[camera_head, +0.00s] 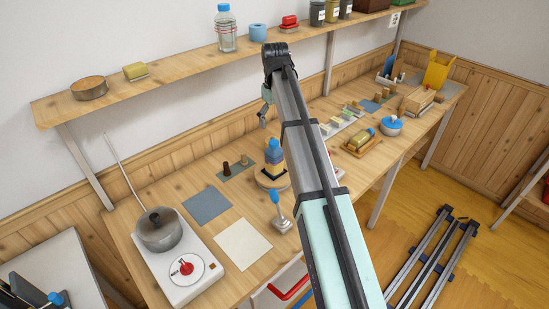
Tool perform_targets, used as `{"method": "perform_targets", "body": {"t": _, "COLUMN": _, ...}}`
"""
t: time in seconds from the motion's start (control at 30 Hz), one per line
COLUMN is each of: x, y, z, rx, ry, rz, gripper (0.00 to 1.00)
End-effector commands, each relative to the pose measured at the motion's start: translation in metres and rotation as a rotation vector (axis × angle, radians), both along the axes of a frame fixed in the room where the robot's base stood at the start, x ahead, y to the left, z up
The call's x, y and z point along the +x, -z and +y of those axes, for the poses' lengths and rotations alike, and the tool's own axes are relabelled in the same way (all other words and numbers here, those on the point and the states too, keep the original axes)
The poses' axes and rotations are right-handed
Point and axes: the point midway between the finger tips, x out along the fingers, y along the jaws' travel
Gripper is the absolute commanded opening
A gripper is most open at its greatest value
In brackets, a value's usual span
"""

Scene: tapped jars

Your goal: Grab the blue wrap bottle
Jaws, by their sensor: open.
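A clear bottle (226,30) with a blue cap and a bluish band stands upright on the wall shelf. A blue-topped, bottle-like item (274,152) with a yellowish middle and dark lower part stands on a round wooden base on the counter. I cannot tell for sure which one is the blue wrap bottle. My gripper (263,119) hangs below the arm's far end, in front of the wall and under the shelf. It is open, holds nothing visible and is apart from both items. My arm hides part of the gripper and the counter behind.
The shelf (175,79) also carries a wooden bowl (89,88), a blue roll (257,32) and dark jars (317,13). A pot (158,230) sits on a white hotplate (190,275). A blue-handled tool (278,212) stands near the counter's front. The shelf's front edge lies above my gripper.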

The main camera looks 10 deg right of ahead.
Motion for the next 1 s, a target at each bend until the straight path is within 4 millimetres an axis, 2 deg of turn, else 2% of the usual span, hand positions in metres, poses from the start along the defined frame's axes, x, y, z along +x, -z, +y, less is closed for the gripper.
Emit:
{"method": "perform_targets", "body": {"t": 0.2, "x": -0.002, "y": 0.041, "z": 0.000, "rx": 0.000, "ry": 0.001, "rz": 0.003, "gripper": 0.92}}
{"method": "perform_targets", "body": {"t": 0.4, "x": -0.001, "y": 0.071, "z": 0.000, "rx": 0.000, "ry": 0.001, "rz": 0.001, "gripper": 0.92}}
{"method": "perform_targets", "body": {"t": 0.77, "x": 0.000, "y": 0.092, "z": 0.000, "rx": 0.000, "ry": 0.001, "rz": 0.001, "gripper": 0.92}}
{"method": "perform_targets", "body": {"t": 1.0, "x": -0.001, "y": 0.116, "z": 0.003, "rx": 0.000, "ry": 0.001, "rz": 0.001, "gripper": 0.92}}
